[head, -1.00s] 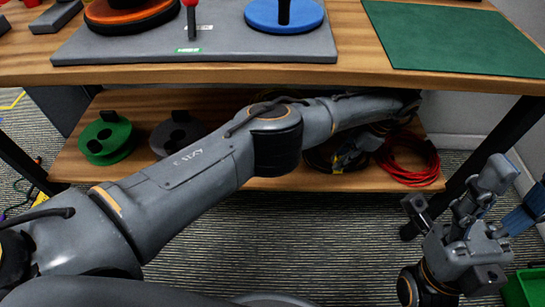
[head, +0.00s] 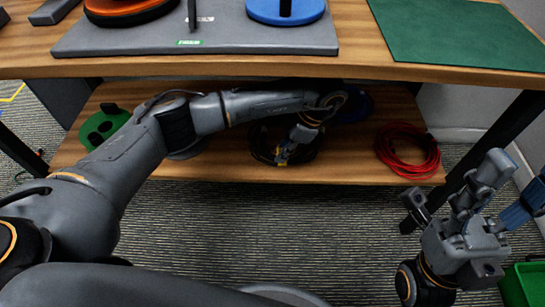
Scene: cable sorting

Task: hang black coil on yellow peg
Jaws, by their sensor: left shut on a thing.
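The black coil (head: 264,150) is on or just above the lower shelf, left of the red coil; I cannot tell whether it touches the shelf. My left gripper (head: 285,156) reaches down over it and is shut on it, with a small yellow patch by the fingertips. The gripper hides part of the coil. My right gripper (head: 453,188) is at the lower right, outside the table, with its fingers apart and empty. No yellow peg shows in this view.
A red coil (head: 408,152) lies on the lower shelf (head: 225,172). A green reel (head: 103,126) and a partly hidden blue thing (head: 356,105) are there too. The tabletop (head: 350,62) overhangs the shelf. A green bin (head: 524,285) stands at the lower right.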

